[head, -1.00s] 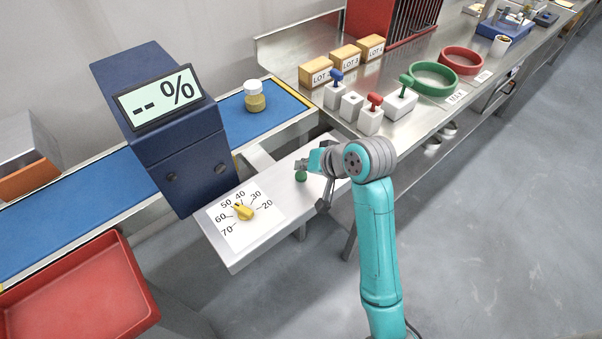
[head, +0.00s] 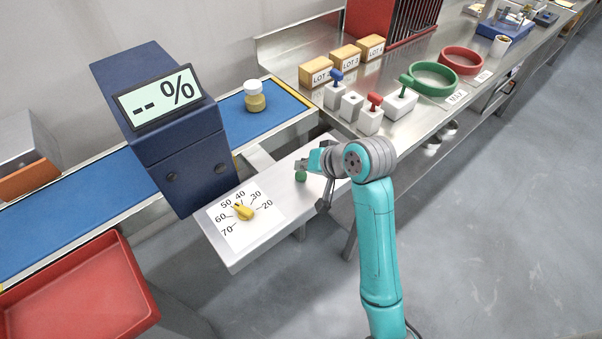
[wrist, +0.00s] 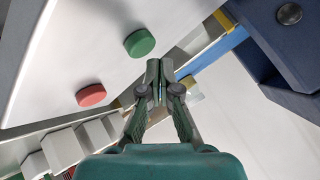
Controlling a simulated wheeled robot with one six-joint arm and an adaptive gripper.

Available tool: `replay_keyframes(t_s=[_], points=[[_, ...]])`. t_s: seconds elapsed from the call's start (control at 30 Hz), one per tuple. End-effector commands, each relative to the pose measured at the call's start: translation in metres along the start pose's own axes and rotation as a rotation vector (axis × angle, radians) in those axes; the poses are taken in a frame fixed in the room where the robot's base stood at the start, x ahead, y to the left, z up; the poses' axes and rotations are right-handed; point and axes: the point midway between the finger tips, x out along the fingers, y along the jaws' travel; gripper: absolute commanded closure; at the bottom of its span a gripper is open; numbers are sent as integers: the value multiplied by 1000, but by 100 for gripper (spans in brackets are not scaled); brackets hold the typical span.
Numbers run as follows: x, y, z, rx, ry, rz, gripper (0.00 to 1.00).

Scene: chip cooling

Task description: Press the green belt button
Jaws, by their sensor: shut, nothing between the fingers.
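The green belt button (head: 300,176) is a round green cap on the light metal panel (head: 228,252) beside the belt. It also shows in the wrist view as a green disc (wrist: 140,43), with a red button (wrist: 91,95) to its lower left. My gripper (wrist: 160,68) is shut and empty. In the head view my gripper (head: 323,206) is partly hidden by my wrist, beside the green button. The red button is hidden there.
A yellow dial (head: 243,212) with a number scale is on the same panel. A dark blue meter box (head: 185,150) stands over the blue belt (head: 80,212), which carries a capped jar (head: 254,102). White blocks with coloured handles (head: 370,122) stand on the bench behind my arm.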

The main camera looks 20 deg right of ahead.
Motion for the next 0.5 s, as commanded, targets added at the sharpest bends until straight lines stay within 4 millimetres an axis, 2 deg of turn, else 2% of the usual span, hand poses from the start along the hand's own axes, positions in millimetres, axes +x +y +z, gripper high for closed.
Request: replay_keyframes(t_s=[0.5], points=[[3, 2, 3, 0, -1, 0, 100]])
